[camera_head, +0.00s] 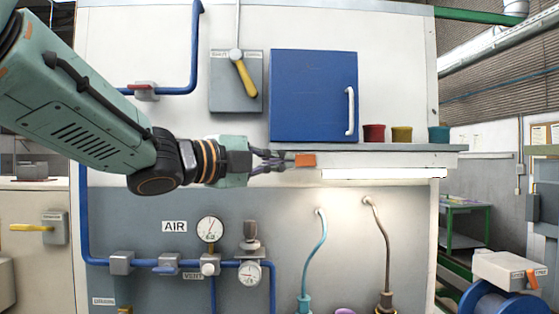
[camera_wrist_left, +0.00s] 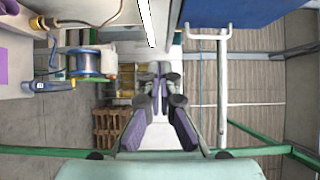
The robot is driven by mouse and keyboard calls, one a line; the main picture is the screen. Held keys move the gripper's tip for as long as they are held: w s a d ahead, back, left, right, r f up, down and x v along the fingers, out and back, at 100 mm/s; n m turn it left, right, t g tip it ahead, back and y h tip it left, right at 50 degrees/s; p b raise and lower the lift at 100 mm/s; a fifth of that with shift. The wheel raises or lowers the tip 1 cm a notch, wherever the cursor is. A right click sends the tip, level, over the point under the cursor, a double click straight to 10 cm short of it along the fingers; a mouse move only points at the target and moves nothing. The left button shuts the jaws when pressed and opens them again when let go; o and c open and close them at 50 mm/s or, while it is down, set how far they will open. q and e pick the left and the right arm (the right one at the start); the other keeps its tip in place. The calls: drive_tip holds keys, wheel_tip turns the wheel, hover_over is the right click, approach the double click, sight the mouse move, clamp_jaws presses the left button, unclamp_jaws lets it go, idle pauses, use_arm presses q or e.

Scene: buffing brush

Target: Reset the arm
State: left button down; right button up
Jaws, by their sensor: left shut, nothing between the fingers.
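My left arm, pale green with a black wrist, comes in from the left in the head view. My left gripper (camera_head: 285,160) is held in front of the shelf edge, below the blue cabinet. It points to the right. In the left wrist view the fingers of my left gripper (camera_wrist_left: 159,72) meet at their tips with nothing between them. A small orange patch (camera_head: 305,160) shows by the fingertips in the head view; I cannot tell what it belongs to. My right gripper is in neither view.
A blue cabinet (camera_head: 313,95) with a white handle stands on the shelf (camera_head: 405,147), beside red (camera_head: 373,133), yellow (camera_head: 401,134) and green (camera_head: 438,134) cups. A lit lamp (camera_head: 380,173) hangs underneath. Gauges and blue pipes line the wall below. A blue reel (camera_head: 500,300) is at lower right.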

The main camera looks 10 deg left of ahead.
use_arm(q)
drive_tip(key=s+a+f+n+g+y+b, duration=0.1)
drive_tip(key=a+f+n+y+b, duration=0.15)
drive_tip(key=f+n, duration=0.8)
drive_tip(key=s+a+f+n+y+b, duration=0.1)
drive_tip(key=a+f+n+y, duration=0.2)
drive_tip(key=f, duration=1.4)
drive_tip(key=s+a+f+n+g+y+b, duration=0.1)
drive_tip(key=a+f+n+y+b, duration=0.15)
drive_tip(key=f+n, duration=0.8)
drive_tip(key=s+a+f+g+y+b, duration=0.1)
drive_tip(key=s+f+g, duration=0.1)
drive_tip(key=s+f, duration=0.5)
drive_tip(key=s+a+f+n+g+y+b, duration=0.1)
drive_tip(key=s+f+b, duration=0.15)
drive_tip(key=f, duration=0.85)
drive_tip(key=s+a+f+g+y+b, duration=0.1)
drive_tip(key=s+a+f+g, duration=0.1)
drive_tip(key=s+f, duration=0.45)
drive_tip(key=s+f+n+g+b, duration=0.1)
drive_tip(key=s+f+g+b, duration=0.4)
drive_tip(key=s+f, duration=1.5)
drive_tip(key=s+a+g, duration=0.1)
drive_tip(key=s, duration=0.2)
drive_tip(key=shift+g+y, duration=0.3)
drive_tip(key=shift+g, duration=0.1)
